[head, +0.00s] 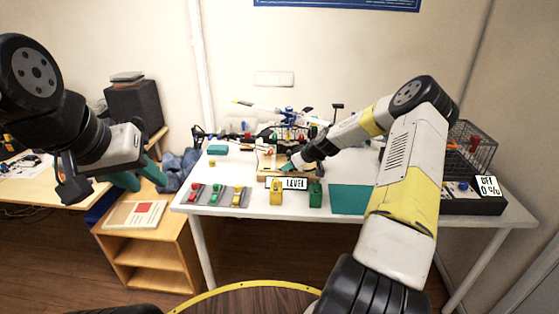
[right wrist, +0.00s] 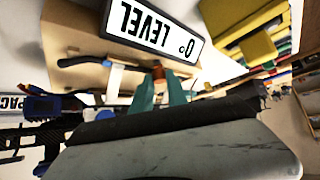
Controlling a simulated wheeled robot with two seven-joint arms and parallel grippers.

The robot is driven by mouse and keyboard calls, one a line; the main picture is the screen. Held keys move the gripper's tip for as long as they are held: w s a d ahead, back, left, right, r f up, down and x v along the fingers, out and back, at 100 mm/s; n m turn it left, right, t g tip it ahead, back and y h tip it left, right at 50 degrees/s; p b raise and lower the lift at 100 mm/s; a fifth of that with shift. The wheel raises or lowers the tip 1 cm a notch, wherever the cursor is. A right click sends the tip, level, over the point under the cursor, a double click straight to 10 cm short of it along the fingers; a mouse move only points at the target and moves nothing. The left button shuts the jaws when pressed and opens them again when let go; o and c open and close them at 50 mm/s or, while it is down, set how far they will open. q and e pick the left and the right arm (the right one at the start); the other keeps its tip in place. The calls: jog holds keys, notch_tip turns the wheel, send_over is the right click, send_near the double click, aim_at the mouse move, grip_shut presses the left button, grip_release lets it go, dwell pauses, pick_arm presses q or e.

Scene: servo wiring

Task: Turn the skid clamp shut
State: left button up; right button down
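The skid clamp appears in the right wrist view as a bar with an orange-brown end (right wrist: 158,71), over a light wooden board (right wrist: 75,72). In the head view the board (head: 265,161) stands on the white table, partly hidden by my right gripper (head: 288,167). In the right wrist view, the teal fingertips of my right gripper (right wrist: 160,82) are slightly apart, on either side of the orange-brown end. I cannot tell whether they press on it. My left gripper (head: 137,178) is open and empty, left of the table.
A "LEVEL" sign (head: 287,184) stands in front of the board, close to my right fingers. Red, green and yellow clips (head: 217,193), a yellow block (head: 276,192) and a green block (head: 315,193) are along the front edge.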

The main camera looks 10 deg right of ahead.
jog(key=shift+a+m, duration=0.1)
jog(key=shift+m, duration=0.2)
jog(key=m+h, duration=0.1)
jog(key=m, duration=0.1)
jog(key=m+t+h, duration=0.1)
jog(key=m+h, duration=0.1)
jog(key=shift+s+a, duration=0.1)
jog(key=shift+a, duration=0.25)
jog(key=shift+m+h, duration=1.3)
jog(key=c, duration=1.3)
grip_release()
jog(key=v, duration=0.7)
jog(key=shift+s+r, duration=0.2)
jog(key=shift+s, duration=0.15)
